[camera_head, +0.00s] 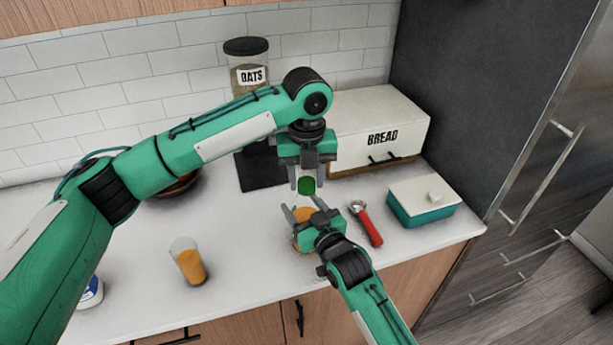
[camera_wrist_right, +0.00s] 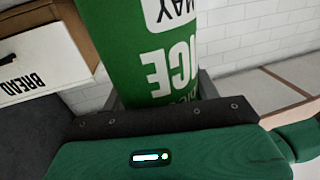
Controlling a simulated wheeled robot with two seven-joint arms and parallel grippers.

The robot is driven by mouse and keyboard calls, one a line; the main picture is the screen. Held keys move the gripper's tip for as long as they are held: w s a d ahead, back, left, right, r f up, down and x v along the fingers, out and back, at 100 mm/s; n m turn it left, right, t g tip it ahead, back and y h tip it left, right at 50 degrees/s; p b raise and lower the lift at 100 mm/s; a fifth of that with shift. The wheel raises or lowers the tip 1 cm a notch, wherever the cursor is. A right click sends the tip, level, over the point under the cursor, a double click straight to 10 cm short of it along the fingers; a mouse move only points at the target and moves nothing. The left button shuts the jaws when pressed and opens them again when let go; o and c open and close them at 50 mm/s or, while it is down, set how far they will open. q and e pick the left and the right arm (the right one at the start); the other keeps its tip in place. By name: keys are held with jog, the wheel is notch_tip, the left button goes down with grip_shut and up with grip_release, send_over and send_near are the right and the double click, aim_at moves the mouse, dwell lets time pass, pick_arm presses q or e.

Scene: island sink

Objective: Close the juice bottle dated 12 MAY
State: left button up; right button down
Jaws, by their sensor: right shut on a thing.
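The juice bottle (camera_head: 302,214) stands upright on the counter in the head view, its orange contents showing between my right gripper's fingers. In the right wrist view the bottle's green label (camera_wrist_right: 140,45) fills the upper middle, with "MAY" and "ICE" readable; the day number is out of view. My right gripper (camera_head: 303,206) is shut on the bottle's body. My left gripper (camera_head: 306,178) points down just above and behind the bottle. It is shut on a green cap (camera_head: 306,187), held apart from the bottle in the picture. The bottle's mouth is hard to make out.
A red-handled tool (camera_head: 369,229) lies right of the bottle, near a teal butter dish (camera_head: 422,202). A bread box (camera_head: 378,125) and an oats jar (camera_head: 247,68) stand behind. A glass of orange juice (camera_head: 189,263) stands front left. The counter between glass and bottle is clear.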

pick_arm(q)
jog(key=shift+o, duration=1.1)
jog(key=shift+r, duration=2.3)
jog(key=shift+c, duration=0.5)
jog(key=n, duration=0.3)
jog(key=r+n, duration=0.1)
jog(key=n, duration=0.8)
jog(key=shift+r, duration=0.35)
jog(key=n, duration=0.3)
jog(key=r+n, duration=0.1)
jog(key=n, duration=0.8)
jog(key=shift+r+n, duration=0.3)
jog(key=shift+r, duration=0.05)
